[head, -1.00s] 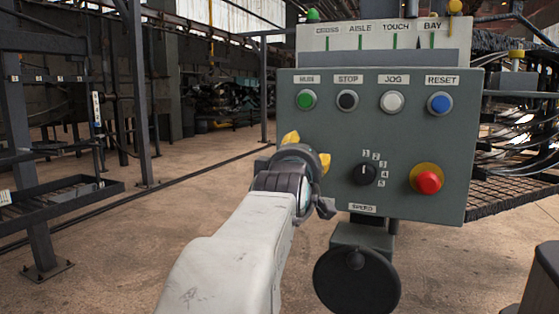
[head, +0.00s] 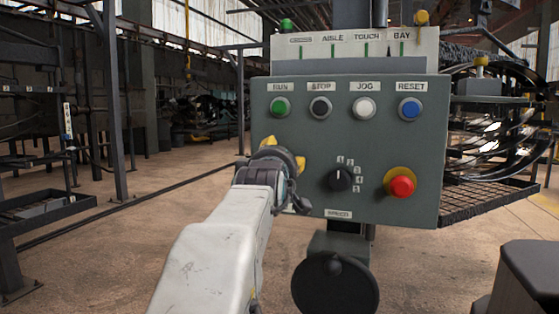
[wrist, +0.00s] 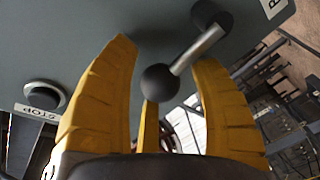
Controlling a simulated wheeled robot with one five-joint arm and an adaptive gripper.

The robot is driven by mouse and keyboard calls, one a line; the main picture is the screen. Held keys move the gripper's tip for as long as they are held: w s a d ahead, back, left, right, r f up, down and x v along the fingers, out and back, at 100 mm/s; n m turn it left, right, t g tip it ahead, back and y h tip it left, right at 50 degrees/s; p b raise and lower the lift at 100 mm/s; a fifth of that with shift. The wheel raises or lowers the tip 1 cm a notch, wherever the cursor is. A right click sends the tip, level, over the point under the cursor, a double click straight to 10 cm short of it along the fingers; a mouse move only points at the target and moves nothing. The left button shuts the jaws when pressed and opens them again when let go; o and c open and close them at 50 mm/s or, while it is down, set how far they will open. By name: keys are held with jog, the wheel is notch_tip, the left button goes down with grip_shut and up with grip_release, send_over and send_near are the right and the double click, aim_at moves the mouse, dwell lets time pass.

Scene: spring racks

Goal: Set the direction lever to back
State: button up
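The lever (wrist: 196,50) shows in the wrist view as a short metal rod with a black ball knob (wrist: 160,82), rising from a dark round hub on the grey panel. My gripper (wrist: 165,55) has its yellow fingers spread, with the knob between them. I see no finger clearly closed on the knob. In the head view my gripper (head: 285,153) is in front of the left part of the control box (head: 300,190). The lever is hidden there behind my gripper. I cannot read any direction marks.
The box carries a green button (head: 279,107), a black stop button (head: 320,107), a white jog button (head: 364,107), a blue reset button (head: 410,109), a speed knob (head: 341,178) and a red emergency button (head: 402,186). A black handwheel (head: 335,288) sits below.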

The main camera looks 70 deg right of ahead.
grip_shut()
dwell(0.3)
